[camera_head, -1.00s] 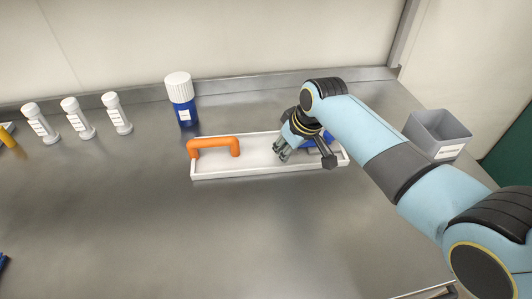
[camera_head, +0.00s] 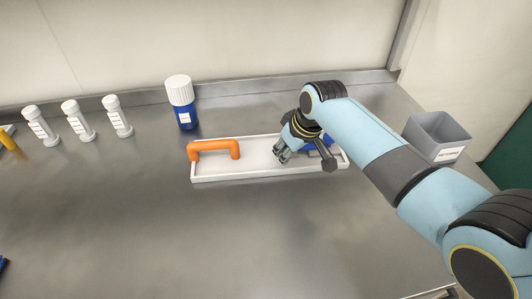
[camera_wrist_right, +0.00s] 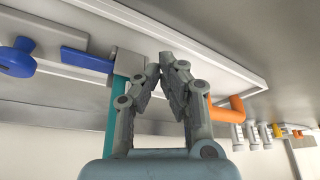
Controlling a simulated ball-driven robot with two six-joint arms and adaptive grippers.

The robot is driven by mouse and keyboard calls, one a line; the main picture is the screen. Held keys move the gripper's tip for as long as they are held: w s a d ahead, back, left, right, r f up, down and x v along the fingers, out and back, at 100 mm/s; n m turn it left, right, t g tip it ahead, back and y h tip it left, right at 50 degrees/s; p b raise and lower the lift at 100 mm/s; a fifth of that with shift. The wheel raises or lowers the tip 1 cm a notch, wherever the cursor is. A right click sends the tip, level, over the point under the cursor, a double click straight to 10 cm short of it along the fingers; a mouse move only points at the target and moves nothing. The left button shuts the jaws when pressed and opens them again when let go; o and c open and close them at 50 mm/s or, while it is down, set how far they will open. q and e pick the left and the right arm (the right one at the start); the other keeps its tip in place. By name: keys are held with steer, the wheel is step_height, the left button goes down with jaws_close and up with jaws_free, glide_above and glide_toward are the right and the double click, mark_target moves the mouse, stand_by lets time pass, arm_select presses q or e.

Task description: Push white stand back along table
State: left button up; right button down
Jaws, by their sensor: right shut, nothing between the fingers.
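The white stand (camera_head: 262,172) is a long, shallow, tray-like piece with a raised rim, lying on the steel table. It also shows across the top of the right wrist view (camera_wrist_right: 222,50). An orange handle (camera_head: 214,147) rises at its left end. A blue part (camera_head: 320,143) at its right end is partly hidden by my arm. My right gripper (camera_head: 281,157) is shut and empty, pointing down over the stand's right half. In the right wrist view its fingertips (camera_wrist_right: 167,62) meet near the stand; I cannot tell whether they touch it. My left gripper is not in view.
A blue bottle with a white cap (camera_head: 181,103) stands behind the stand's left end. Several white-capped vials (camera_head: 76,120) stand at the left. A grey bin (camera_head: 437,136) is at the right. The table's front is mostly clear; a wall (camera_head: 230,40) closes the back.

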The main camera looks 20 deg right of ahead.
steer(key=shift+f, duration=0.25)
steer(key=shift+f+b, duration=0.45)
steer(key=shift+f, duration=0.25)
